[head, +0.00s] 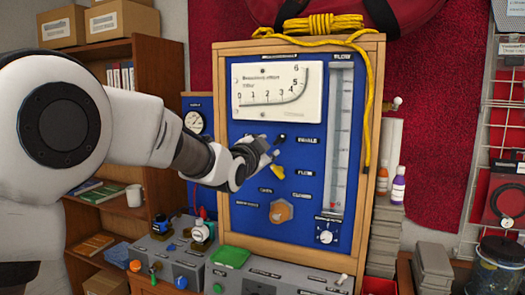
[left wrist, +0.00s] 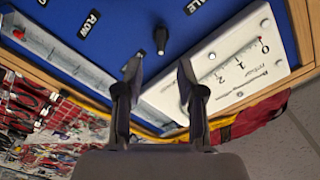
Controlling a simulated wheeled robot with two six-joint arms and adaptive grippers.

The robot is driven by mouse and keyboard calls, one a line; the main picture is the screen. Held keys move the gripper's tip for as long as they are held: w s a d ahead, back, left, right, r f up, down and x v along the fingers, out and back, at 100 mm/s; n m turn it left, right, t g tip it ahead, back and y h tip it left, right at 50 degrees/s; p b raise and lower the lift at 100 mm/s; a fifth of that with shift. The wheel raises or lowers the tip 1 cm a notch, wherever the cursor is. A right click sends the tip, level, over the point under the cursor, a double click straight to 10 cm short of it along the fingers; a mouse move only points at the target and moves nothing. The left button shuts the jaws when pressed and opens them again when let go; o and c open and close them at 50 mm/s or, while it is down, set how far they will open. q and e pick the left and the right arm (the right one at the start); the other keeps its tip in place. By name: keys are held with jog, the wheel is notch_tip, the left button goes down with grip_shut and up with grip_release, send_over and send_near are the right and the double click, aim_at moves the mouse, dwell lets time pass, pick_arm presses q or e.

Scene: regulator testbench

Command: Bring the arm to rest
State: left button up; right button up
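My left gripper (head: 266,157) comes in from the left in the head view, in front of the upper middle of the blue panel (head: 255,235). In the left wrist view its two fingers (left wrist: 159,72) are apart with nothing between them. A black switch (left wrist: 161,38) stands on the panel beyond the fingertips and appears clear of them. In the head view it shows by the ENABLE label (head: 309,139). A yellow lever (head: 277,172) lies just below the fingertips; whether they touch it I cannot tell. My right gripper is in neither view.
A white meter (head: 276,93) and a clear flow tube (head: 340,140) are on the panel. A tan knob (head: 281,211) sits lower down. Grey boxes with knobs (head: 265,278) stand in front. A yellow rope (head: 369,110) hangs at the panel's right edge.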

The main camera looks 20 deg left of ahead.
pick_arm(q)
jog(key=shift+s+f, duration=0.1)
jog(key=shift+s, duration=1.15)
